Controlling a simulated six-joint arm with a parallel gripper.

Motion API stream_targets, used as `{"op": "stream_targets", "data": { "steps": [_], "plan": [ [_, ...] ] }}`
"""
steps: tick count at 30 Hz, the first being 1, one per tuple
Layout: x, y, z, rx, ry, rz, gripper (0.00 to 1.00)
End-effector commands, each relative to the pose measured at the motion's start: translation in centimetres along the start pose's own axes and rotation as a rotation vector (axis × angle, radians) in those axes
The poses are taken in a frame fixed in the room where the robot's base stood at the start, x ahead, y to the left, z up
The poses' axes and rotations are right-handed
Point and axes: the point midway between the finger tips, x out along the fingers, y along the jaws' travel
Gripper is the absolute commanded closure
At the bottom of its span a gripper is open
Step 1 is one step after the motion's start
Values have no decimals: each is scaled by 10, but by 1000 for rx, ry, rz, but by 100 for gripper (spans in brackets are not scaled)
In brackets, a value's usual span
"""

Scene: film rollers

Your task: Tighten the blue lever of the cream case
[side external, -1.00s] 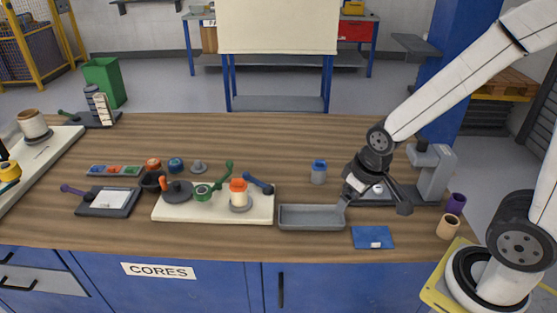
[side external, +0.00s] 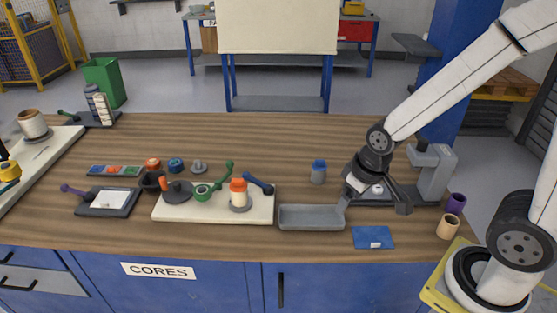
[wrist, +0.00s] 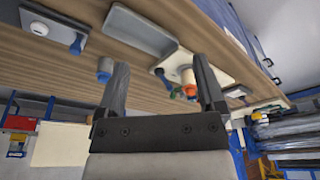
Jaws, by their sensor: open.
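The cream case (side external: 258,213) lies flat at the middle of the bench. Its blue lever (side external: 258,184) sits at the back right corner, slanting down to the right, beside an orange-topped cream roller (side external: 238,193). The case also shows in the wrist view (wrist: 216,68), with a blue lever (wrist: 164,80) at its edge, between my fingers in the picture but farther off. My gripper (side external: 376,200) is to the right of the case, above the bench and apart from the lever. In the wrist view its two dark fingers (wrist: 161,78) are spread with nothing between them.
A grey tray (side external: 312,224) lies between case and gripper. A blue-topped jar (side external: 318,172) stands behind it. Orange and green levers rise from the case. A blue pad (side external: 373,238) lies in front.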

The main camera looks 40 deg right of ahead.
Motion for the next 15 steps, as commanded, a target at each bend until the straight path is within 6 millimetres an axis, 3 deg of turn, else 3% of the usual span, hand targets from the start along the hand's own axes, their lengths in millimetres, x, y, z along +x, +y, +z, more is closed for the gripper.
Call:
{"op": "stream_targets", "data": {
  "steps": [1,2,8,15],
  "plan": [
    [0,0,-1,-1,1,0,32],
    [0,0,-2,-2,1,0,40],
    [4,0,-20,-21,10,1,40],
    [20,2,-75,-80,38,5,40]
  ]
}}
